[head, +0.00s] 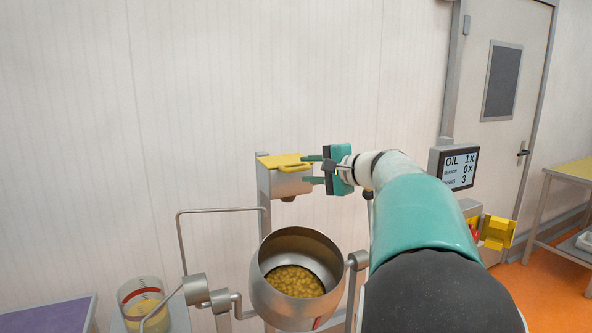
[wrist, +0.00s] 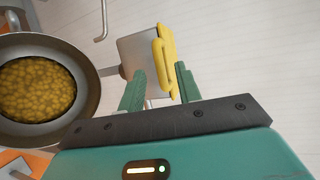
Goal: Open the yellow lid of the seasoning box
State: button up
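The seasoning box (head: 288,182) is a grey metal box on a post against the wall. Its yellow lid (head: 284,160) lies flat on top, closed, with a raised yellow handle along the side toward my gripper. My gripper (head: 309,169) is at the box's right side with its two green fingers apart, one near lid height and one lower. In the wrist view, the yellow lid (wrist: 167,42) and its handle reach toward the gap between the open fingers (wrist: 160,82), with the grey box (wrist: 137,48) behind. I cannot tell whether a finger touches the lid.
A tilting metal drum (head: 305,243) with yellow-brown pieces stands below the box. A clear container (head: 143,300) with yellow contents is at lower left. A screen (head: 458,168) reading "OIL 1X" stands to the right, beside my arm. The wall is close behind the box.

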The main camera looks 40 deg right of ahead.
aim_at(298, 169)
jog(key=x, duration=0.5)
jog(key=shift+w+f, duration=0.1)
jog(key=shift+f, duration=0.05)
grip_shut()
